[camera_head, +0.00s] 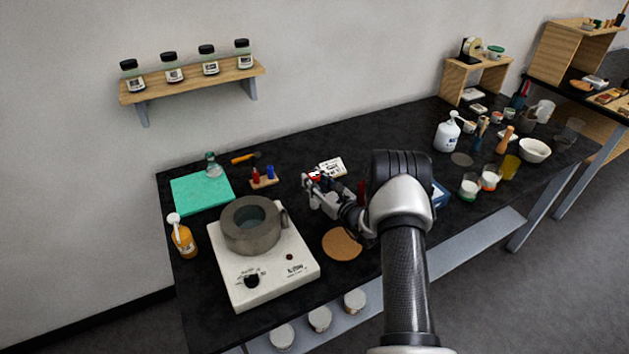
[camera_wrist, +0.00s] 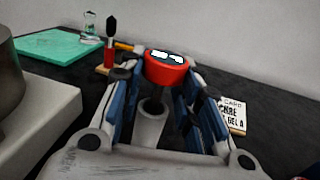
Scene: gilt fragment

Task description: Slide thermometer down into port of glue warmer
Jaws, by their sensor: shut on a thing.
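My gripper (camera_head: 313,184) is shut on the thermometer (camera_wrist: 166,68), which has a round red head with a dark face and white display patches. In the wrist view my blue-padded fingers (camera_wrist: 160,88) stand on both sides of it, and its lower part is mostly hidden between them. In the head view only a little red shows at the fingertips. The glue warmer (camera_head: 264,275) is a white hot plate with a thick grey pot (camera_head: 252,232) on top, left of my gripper and apart from it. A small upright grey tube (camera_head: 284,214) stands at the pot's right side; its opening is unclear.
A lettered card (camera_head: 332,167) lies behind my gripper. A round cork mat (camera_head: 342,243) lies right of the warmer. An amber pump bottle (camera_head: 182,238) stands left.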

